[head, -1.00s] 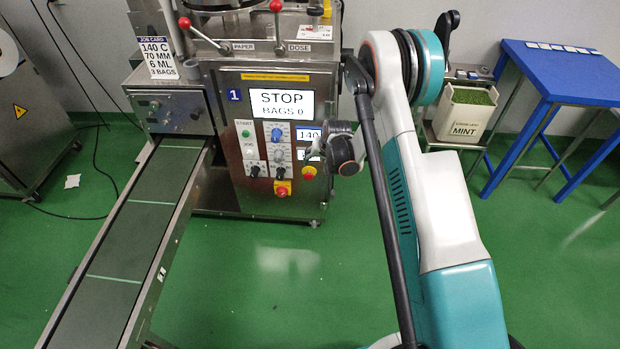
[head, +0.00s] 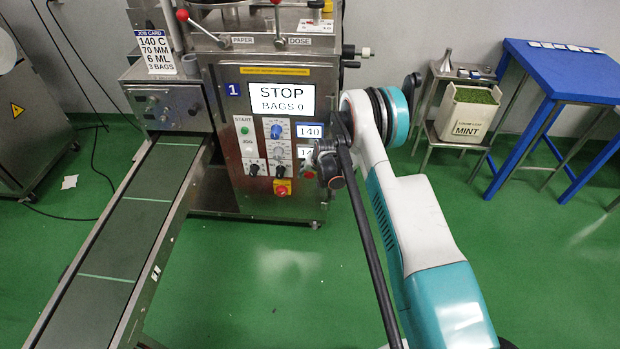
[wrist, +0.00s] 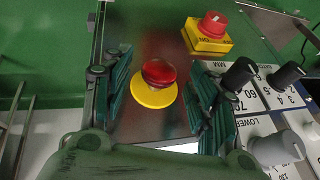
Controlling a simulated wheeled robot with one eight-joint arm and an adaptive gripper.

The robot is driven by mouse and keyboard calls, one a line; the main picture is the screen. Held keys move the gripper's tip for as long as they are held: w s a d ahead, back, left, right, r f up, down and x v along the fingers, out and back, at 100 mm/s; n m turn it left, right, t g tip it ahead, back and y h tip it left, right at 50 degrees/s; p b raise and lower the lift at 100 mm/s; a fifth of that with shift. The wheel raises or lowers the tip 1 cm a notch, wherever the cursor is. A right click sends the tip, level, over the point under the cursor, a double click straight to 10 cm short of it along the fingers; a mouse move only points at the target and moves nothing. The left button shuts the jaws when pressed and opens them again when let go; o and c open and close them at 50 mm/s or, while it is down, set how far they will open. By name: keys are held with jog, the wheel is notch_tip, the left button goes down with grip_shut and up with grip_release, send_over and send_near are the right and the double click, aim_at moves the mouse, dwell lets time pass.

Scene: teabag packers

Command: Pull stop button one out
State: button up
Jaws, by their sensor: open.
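Stop button one, a red mushroom knob (wrist: 158,73) on a round yellow plate (wrist: 152,97), faces me in the wrist view. My gripper (wrist: 160,88) is open, with one dark green finger pad on each side of the button and a visible gap to both. I cannot tell how deep the pads reach along the knob. In the head view my gripper (head: 318,164) is at the lower right of the front panel of machine 1 (head: 222,150) and mostly hides the button. The machine's screen (head: 281,101) reads STOP, BAGS 0.
A red switch on a yellow box (wrist: 209,36) sits close beside the button. Black knobs (wrist: 238,73) and a grey knob (wrist: 277,148) are near the right finger. The conveyor (head: 130,230) runs out at left. A mint bin (head: 466,112) and blue table (head: 570,75) stand right.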

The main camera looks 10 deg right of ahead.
jog(key=shift+w+f, duration=0.3)
jog(key=shift+f, duration=0.25)
grip_shut()
jog(key=shift+s+a, duration=0.2)
jog(key=shift+s, duration=0.3)
grip_release()
jog(key=shift+r, duration=0.1)
